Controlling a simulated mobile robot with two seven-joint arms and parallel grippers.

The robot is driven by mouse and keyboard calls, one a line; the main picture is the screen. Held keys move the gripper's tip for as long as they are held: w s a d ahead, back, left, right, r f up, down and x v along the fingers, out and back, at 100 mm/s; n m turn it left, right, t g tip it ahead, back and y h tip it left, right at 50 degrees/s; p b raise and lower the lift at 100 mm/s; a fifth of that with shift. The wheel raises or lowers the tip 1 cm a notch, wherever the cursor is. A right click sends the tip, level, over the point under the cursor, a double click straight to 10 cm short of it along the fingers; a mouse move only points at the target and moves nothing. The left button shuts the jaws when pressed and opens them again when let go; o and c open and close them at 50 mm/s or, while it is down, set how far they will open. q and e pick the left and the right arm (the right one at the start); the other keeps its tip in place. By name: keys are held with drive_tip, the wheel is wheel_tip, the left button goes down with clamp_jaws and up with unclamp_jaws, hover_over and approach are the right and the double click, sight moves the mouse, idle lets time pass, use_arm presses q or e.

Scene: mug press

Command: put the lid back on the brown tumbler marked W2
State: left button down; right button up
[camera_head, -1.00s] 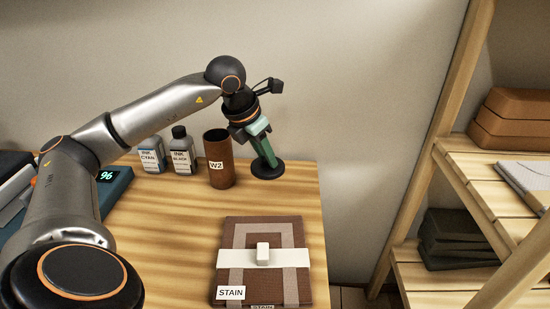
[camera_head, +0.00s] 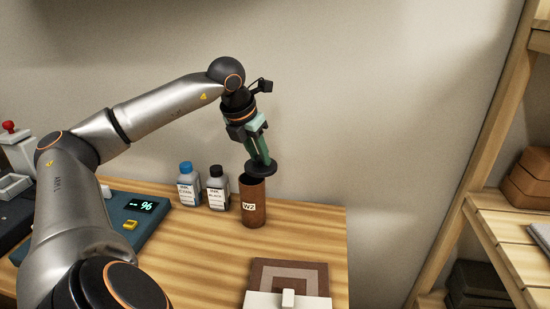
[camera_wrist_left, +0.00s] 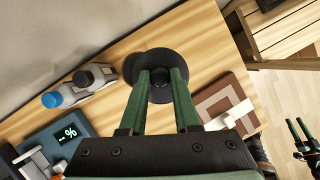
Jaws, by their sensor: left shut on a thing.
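The brown tumbler (camera_head: 253,212) stands upright on the table, its W2 label facing me. My left gripper (camera_head: 262,158) is shut on the knob of the round black lid (camera_head: 262,169). The lid is at the tumbler's top, slightly right of its mouth in the head view; part of the dark opening shows at the left. I cannot tell whether lid and rim touch. My right gripper (camera_wrist_left: 300,133) shows small at the lower right, fingers apart.
Two ink bottles, one with a blue cap (camera_head: 188,188) and one with a black cap (camera_head: 217,190), stand left of the tumbler. A brown patterned pad (camera_head: 290,273) lies in front. The table right of the tumbler is clear.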

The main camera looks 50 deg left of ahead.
sight(249, 163)
use_arm(q)
drive_tip(key=a+r, duration=0.1)
drive_tip(key=a+r+n+p, duration=0.1)
drive_tip(key=a, duration=0.1)
drive_tip(key=shift+a, duration=0.45)
wheel_tip(249, 163, down, 6)
drive_tip(key=b, duration=0.6)
drive_tip(key=shift+f, duration=0.2)
use_arm(e)
drive_tip(key=shift+w+a+f, duration=0.25)
drive_tip(key=shift+a+f, duration=0.3)
drive_tip(key=shift+f, duration=0.05)
drive_tip(key=shift+w+a+f, duration=0.25)
drive_tip(key=shift+a+f, duration=0.3)
drive_tip(key=shift+f, duration=0.05)
drive_tip(key=shift+s, duration=0.15)
drive_tip(key=shift+s+f, duration=0.15)
use_arm(q)
drive_tip(key=shift+y, duration=0.3)
use_arm(e)
drive_tip(key=shift+w+r, duration=0.25)
